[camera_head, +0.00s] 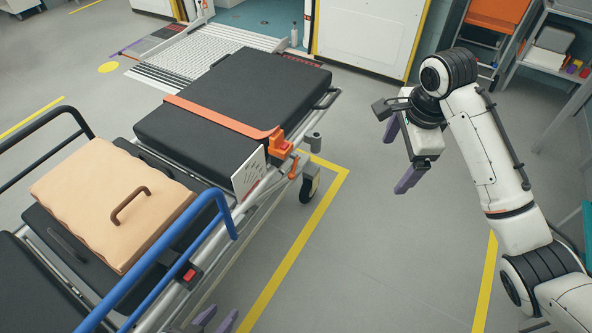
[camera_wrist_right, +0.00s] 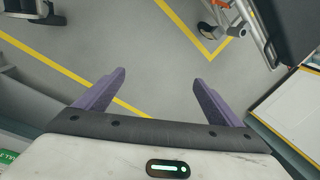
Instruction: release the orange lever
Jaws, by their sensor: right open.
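The orange lever (camera_head: 294,166) hangs below an orange clamp (camera_head: 281,146) on the near side rail of the stretcher, at the end of the orange strap (camera_head: 222,117) across the black mattress. My right gripper (camera_head: 398,158) is open and empty, to the right of the lever and well apart from it. Its purple fingers (camera_wrist_right: 155,92) also show in the right wrist view with only floor between them. My left gripper (camera_head: 215,321) shows only its purple fingertips at the bottom edge, apart from each other; the rest is out of frame.
The stretcher's black mattress (camera_head: 235,92) carries a white card (camera_head: 249,173) at its edge. A tan padded block (camera_head: 110,205) with a brown handle and a blue rail (camera_head: 165,260) stand nearer. A shelf unit (camera_head: 545,62) stands at upper right. Floor right of the stretcher is clear.

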